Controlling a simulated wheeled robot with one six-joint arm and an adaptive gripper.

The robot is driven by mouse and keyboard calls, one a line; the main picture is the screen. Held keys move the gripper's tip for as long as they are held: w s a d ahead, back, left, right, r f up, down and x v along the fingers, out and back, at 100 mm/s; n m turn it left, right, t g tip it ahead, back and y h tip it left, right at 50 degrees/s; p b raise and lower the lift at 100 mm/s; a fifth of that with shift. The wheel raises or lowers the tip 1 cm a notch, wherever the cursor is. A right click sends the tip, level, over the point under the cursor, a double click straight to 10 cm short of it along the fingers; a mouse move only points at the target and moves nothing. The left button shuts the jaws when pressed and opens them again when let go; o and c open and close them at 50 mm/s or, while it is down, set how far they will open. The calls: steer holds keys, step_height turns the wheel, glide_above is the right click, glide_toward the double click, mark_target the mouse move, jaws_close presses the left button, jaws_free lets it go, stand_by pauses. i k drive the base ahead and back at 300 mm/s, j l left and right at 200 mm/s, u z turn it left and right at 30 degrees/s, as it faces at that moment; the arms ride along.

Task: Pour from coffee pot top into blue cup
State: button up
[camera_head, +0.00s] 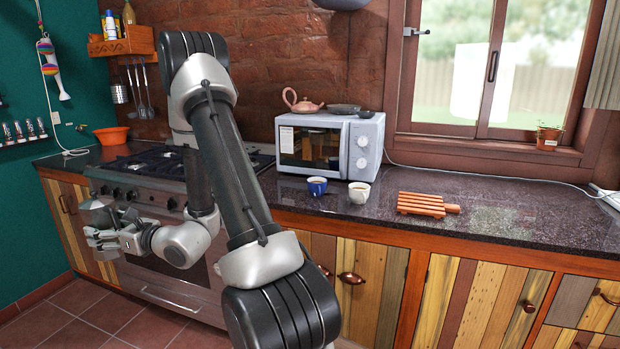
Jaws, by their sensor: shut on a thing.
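The blue cup (317,187) stands upright on the dark counter in front of the microwave, with dark contents showing inside its rim. My gripper (98,236) is at the far left, in front of the stove and well left of the blue cup. It is shut on a grey metallic thing (97,212), which looks like the coffee pot top. The fingers partly hide this piece, and its grey blends with the gripper, so its exact shape and tilt are hard to tell.
A white cup (359,193) stands just right of the blue cup. Behind them is a microwave (331,146) with a clay teapot (302,102) on top. A wooden rack (427,204) lies to the right. The stove (150,165) is at left. My arm crosses the middle foreground.

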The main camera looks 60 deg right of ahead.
mark_target(316, 185)
steer(key=i+j+z, duration=0.1)
steer(key=i+z, duration=0.3)
steer(key=i+j+z, duration=0.1)
steer(key=z, duration=0.3)
steer(key=i+j+z, duration=0.4)
steer(key=k+l, duration=0.1)
